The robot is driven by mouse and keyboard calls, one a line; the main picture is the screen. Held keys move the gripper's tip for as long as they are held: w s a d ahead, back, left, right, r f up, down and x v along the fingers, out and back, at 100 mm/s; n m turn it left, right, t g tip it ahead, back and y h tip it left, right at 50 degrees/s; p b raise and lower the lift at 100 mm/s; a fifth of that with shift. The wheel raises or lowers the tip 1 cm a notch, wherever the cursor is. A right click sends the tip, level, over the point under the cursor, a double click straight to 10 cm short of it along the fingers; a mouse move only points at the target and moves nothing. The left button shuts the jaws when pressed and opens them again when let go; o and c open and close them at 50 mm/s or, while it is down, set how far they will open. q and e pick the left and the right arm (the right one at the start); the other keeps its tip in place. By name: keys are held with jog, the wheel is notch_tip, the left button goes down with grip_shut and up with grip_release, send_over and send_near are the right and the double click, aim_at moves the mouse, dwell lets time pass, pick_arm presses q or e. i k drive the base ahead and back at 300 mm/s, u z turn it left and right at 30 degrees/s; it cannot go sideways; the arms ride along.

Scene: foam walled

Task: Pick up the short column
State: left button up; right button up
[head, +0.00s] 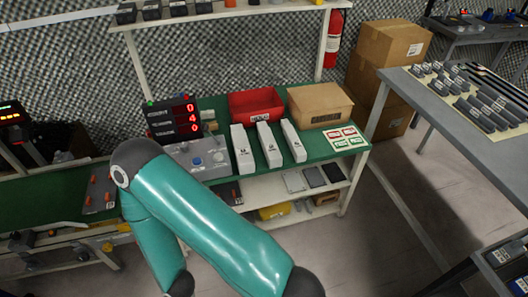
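Several grey and dark blocks or columns of differing lengths lie in rows on a cream mat on the grey table (395,90) at the right in the head view. Short grey pieces (437,68) are at the mat's back left corner, and longer dark bars (497,84) lie at its right. I cannot tell which piece is the short column. A teal arm of mine folds across the lower left and middle, well apart from that table. Neither gripper shows.
A green-topped bench holds three white boxes (268,145), a red bin (256,105), a cardboard box (319,106) and a counter display (173,117). Cartons (392,42) and a fire extinguisher (333,38) stand behind. Open floor (385,230) lies between bench and grey table.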

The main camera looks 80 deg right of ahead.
aim_at(245, 160)
jog(key=z, duration=0.75)
jog(key=k, duration=0.1)
jog(key=z, duration=0.65)
jog(key=i, duration=1)
jog(key=z, duration=0.1)
